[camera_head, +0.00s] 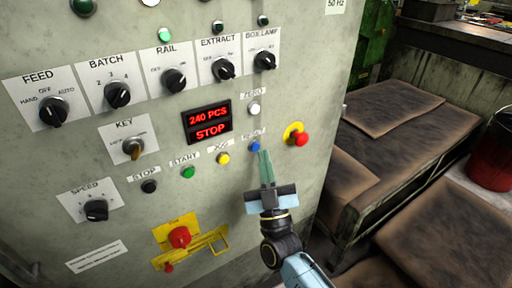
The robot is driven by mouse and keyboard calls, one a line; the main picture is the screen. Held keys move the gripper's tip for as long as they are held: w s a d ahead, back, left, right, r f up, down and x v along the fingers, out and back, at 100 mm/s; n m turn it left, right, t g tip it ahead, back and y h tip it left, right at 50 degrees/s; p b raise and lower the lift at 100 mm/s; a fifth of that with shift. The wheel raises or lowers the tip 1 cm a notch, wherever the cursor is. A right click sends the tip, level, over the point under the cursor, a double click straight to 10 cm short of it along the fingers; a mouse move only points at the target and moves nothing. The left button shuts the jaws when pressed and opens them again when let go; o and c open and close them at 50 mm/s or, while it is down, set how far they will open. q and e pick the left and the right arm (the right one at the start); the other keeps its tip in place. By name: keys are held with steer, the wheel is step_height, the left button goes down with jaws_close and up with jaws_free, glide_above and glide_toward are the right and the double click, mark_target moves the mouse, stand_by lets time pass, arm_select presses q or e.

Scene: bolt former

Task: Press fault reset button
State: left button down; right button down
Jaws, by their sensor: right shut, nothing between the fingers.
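A grey control panel (100,235) fills the left and middle of the view. A small blue button (255,147) sits under a label (253,133) that seems to read RESET. My right gripper (264,153) is shut and empty, its green fingers pointing up the panel. Its fingertips are just below and slightly right of the blue button; I cannot tell whether they touch it. A red display (207,122) reads 240 PCS and STOP. My left gripper is not in view.
Close by are a yellow button (223,159), a white button (254,109) and a red mushroom button on yellow (302,138). Left are a green START button (188,172) and a black STOP button (149,186). Brown padded slabs (425,110) and a red bucket (490,150) stand right.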

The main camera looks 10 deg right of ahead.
steer(key=shift+w, duration=0.15)
steer(key=shift+w+a, duration=0.1)
steer(key=shift+w, duration=0.15)
steer(key=shift+w+a+b, duration=0.15)
steer(key=shift+w+b, duration=0.15)
steer(key=shift+w, duration=0.1)
stand_by(0.5)
stand_by(0.4)
steer(key=shift+s+d+p, duration=0.25)
steer(key=shift+s+p, duration=0.35)
steer(key=shift+s, duration=0.2)
steer(key=s+p, duration=0.1)
steer(key=s+d+p, duration=0.1)
steer(key=s, duration=0.2)
steer(key=shift+s+d+p, duration=0.35)
steer(key=shift+s+p, duration=0.05)
